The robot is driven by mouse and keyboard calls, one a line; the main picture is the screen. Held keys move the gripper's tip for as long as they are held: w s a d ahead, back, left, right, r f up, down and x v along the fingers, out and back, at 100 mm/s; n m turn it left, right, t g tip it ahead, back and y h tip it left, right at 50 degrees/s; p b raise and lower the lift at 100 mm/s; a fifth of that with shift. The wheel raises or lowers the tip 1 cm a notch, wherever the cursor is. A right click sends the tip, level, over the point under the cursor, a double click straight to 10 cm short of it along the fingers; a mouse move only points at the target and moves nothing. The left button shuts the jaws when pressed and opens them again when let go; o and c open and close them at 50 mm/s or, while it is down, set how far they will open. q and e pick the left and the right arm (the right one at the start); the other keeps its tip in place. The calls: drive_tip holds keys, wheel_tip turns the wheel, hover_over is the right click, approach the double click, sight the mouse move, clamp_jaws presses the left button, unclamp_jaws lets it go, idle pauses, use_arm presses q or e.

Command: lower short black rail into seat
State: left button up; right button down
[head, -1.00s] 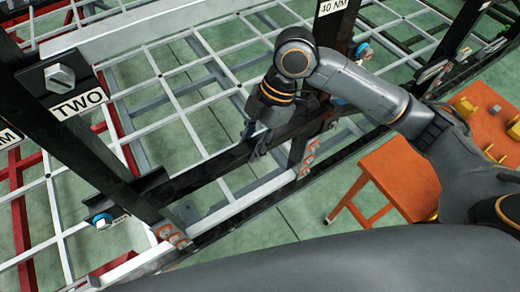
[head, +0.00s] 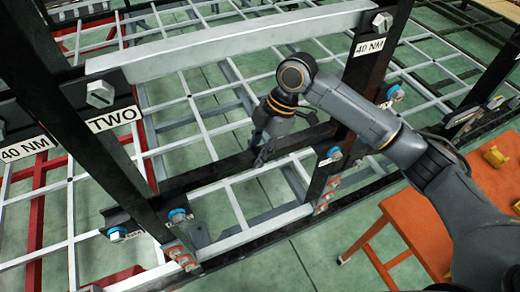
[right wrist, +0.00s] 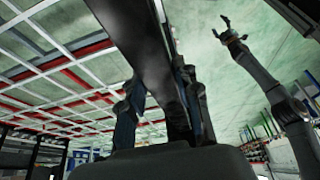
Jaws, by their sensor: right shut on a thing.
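The short black rail (head: 212,172) spans between two black posts in the head view, its left end by the left post (head: 112,165) and its right end by the right post (head: 368,85). My right gripper (head: 262,152) comes down from above and is shut on the rail near its middle. In the right wrist view the rail (right wrist: 140,45) runs between the fingers of my right gripper (right wrist: 162,108). Whether the rail rests fully in its seat I cannot tell. My left gripper (right wrist: 230,32) shows in the right wrist view, empty with its fingers apart.
A light grey beam (head: 230,45) joins the posts higher up. Blue-capped bolts (head: 178,215) sit at the post brackets. A white lower rail (head: 245,232) lies below the black rail. An orange table (head: 415,225) stands at the right. The white grid (head: 210,110) lies behind.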

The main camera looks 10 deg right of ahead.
drive_tip(key=shift+f+b, duration=0.75)
drive_tip(key=shift+f, duration=1.6)
drive_tip(key=shift+f, duration=0.3)
drive_tip(key=c, duration=0.9)
unclamp_jaws()
drive_tip(key=shift+o, duration=0.2)
drive_tip(key=shift+s, duration=0.1)
drive_tip(key=shift+d+f, duration=0.1)
drive_tip(key=v, duration=0.7)
drive_tip(key=shift+d+r, duration=0.1)
drive_tip(key=shift+r, duration=0.2)
